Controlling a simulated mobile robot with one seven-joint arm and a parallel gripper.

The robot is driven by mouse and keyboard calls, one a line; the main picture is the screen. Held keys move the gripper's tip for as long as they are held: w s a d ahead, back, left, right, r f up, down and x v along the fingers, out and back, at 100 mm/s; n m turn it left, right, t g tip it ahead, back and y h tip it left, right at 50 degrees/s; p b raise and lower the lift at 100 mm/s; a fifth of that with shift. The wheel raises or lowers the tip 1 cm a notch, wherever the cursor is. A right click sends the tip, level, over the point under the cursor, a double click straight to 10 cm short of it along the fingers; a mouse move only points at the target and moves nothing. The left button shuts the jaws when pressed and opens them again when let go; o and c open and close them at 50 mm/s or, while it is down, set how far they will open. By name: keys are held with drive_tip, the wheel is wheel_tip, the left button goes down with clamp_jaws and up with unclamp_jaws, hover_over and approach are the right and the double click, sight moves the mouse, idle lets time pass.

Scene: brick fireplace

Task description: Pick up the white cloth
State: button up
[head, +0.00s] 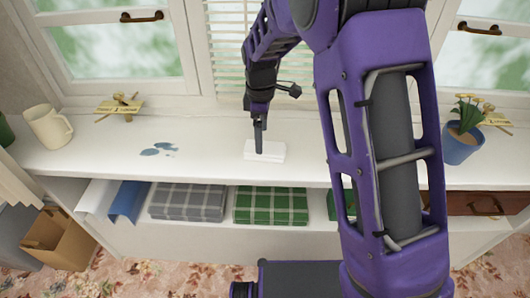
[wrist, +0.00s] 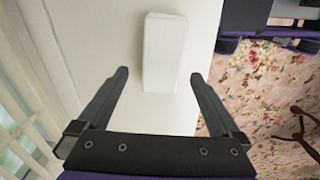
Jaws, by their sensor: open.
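The white cloth (head: 265,151) is a small folded white block lying on the white counter below the window. In the wrist view the cloth (wrist: 164,52) lies ahead of the fingertips, roughly centred between their lines. My gripper (wrist: 158,75) is open and empty, with its two dark fingers spread wider than the cloth. In the head view my gripper (head: 259,150) points down at the cloth's left end, and its fingers hide a little of that end. I cannot tell its exact height above the counter.
A cream mug (head: 48,127) and blue spill marks (head: 158,150) are to the left on the counter (head: 205,140). A blue flower pot (head: 461,145) stands at the right. Folded plaid cloths (head: 187,203) lie on the shelf below. The window (head: 120,65) is close behind.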

sight(265, 147)
drive_tip(key=f, duration=0.3)
drive_tip(key=d+f+b, duration=0.1)
drive_tip(key=f, duration=0.1)
drive_tip(key=shift+s+f, duration=0.1)
drive_tip(key=shift+s, duration=0.1)
drive_tip(key=c, duration=1.4)
drive_tip(key=shift+o, duration=0.2)
wheel_tip(265, 147, up, 10)
drive_tip(key=shift+r+p, duration=0.1)
drive_tip(key=shift+p, duration=0.75)
drive_tip(key=o, duration=0.8)
drive_tip(key=shift+c, duration=0.2)
drive_tip(key=c, duration=0.6)
drive_tip(key=shift+a, duration=0.15)
